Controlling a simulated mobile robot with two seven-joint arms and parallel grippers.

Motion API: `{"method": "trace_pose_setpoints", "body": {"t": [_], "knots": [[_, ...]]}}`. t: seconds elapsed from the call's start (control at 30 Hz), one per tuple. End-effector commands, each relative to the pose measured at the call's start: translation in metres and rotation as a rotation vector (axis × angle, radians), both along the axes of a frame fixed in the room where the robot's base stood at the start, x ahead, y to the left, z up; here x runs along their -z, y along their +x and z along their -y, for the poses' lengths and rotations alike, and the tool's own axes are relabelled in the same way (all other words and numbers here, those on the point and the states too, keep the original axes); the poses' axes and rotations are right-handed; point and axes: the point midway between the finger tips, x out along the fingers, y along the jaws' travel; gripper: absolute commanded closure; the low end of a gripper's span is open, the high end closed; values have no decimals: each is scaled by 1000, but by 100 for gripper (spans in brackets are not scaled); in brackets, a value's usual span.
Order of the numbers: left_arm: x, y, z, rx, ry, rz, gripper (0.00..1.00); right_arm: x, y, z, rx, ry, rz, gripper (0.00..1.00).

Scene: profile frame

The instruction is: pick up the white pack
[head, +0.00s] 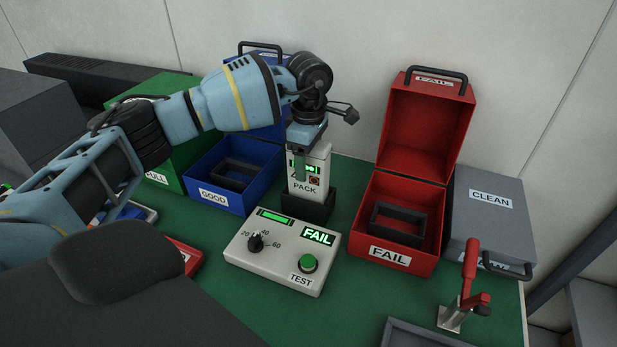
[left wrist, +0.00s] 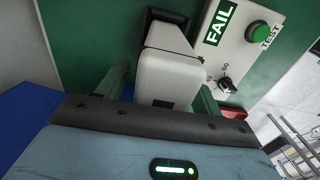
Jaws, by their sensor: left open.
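The white pack (head: 311,186) stands upright in a black holder (head: 318,211) behind the tester, with a small green display and "PACK" printed on it. In the left wrist view the pack (left wrist: 165,78) lies between my two fingers, its top end facing the camera. My left gripper (head: 304,160) points down over the pack from above. It is open, with one finger on each side; the left wrist view shows the jaws (left wrist: 162,92) apart, with a gap at least on the left side. The gripper covers part of the pack's top. My right gripper is not seen.
The white tester (head: 270,262) reads "FAIL", with a green TEST button, in front of the holder. An open blue GOOD box (head: 208,197) stands left, an open red FAIL box (head: 390,257) right. A grey CLEAN case (head: 490,225) and red-handled clamp (head: 470,270) are further right.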

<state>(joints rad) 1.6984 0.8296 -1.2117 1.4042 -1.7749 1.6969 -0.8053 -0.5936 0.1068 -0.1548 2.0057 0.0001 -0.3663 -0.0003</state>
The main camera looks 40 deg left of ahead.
Motion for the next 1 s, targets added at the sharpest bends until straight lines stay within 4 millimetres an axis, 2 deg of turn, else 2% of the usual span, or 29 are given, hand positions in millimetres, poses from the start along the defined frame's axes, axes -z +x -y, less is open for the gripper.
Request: {"method": "trace_pose_setpoints", "body": {"t": [0.07,0.5,0.53,0.87,1.0], "knots": [[0,0,0,0,0,0,40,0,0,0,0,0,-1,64],[-1,0,0,0,0,0,98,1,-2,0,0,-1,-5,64],[-1,0,0,0,0,0,100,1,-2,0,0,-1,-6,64],[-2,1,0,0,-1,2,100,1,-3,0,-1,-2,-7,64],[-10,1,0,0,-1,4,100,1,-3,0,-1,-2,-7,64]]}}
